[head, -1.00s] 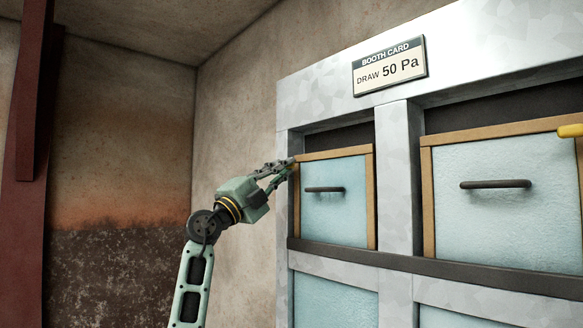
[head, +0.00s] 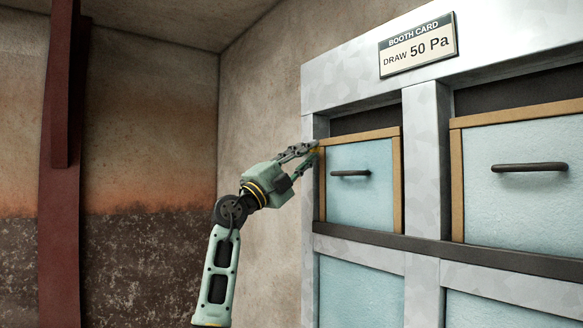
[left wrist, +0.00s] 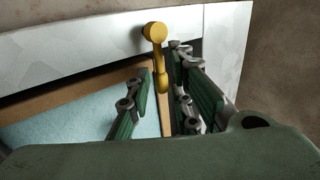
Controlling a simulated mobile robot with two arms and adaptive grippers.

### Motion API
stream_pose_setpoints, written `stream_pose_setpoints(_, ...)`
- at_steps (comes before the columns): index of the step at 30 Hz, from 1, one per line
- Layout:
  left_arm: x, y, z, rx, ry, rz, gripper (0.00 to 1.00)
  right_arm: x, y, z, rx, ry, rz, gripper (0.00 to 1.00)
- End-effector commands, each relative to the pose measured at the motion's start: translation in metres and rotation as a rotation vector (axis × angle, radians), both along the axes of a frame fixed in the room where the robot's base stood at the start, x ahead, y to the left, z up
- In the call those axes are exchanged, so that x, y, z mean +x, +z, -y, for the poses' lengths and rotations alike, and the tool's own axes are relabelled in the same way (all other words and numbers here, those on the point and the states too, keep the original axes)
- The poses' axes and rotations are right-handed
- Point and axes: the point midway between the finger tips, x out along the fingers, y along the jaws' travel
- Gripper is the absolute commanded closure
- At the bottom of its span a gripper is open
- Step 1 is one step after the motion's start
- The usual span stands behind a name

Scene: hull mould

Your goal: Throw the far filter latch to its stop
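The far filter latch is a yellow lever with a round knob end. In the left wrist view the latch (left wrist: 159,60) hangs down over the wooden frame edge, between my left gripper's two fingers (left wrist: 160,75). The fingers are apart, with a gap on the left side; I cannot tell if the right finger touches it. In the head view my left gripper (head: 313,157) is at the upper left corner of the far filter (head: 362,190). Only a speck of yellow shows there, and the fingers hide the rest of the latch. My right gripper is not in view.
The far filter has a wooden frame and a dark handle (head: 350,173). A second filter (head: 520,200) stands to the right beyond a metal post (head: 427,160). A booth card (head: 418,45) is above. A bare wall (head: 255,110) lies left of the metal frame.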

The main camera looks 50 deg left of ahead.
Motion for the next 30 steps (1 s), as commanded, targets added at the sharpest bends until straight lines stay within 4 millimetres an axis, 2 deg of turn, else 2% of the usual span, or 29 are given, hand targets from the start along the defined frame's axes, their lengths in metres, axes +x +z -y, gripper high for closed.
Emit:
stream_pose_setpoints(22, -0.08, -0.055, -0.001, -0.001, -0.003, -0.001, 0.8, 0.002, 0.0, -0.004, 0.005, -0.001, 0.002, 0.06)
stream_pose_setpoints(30, -0.095, -0.064, -0.002, 0.0, -0.001, -0.001, 0.8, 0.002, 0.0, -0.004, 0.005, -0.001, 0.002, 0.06)
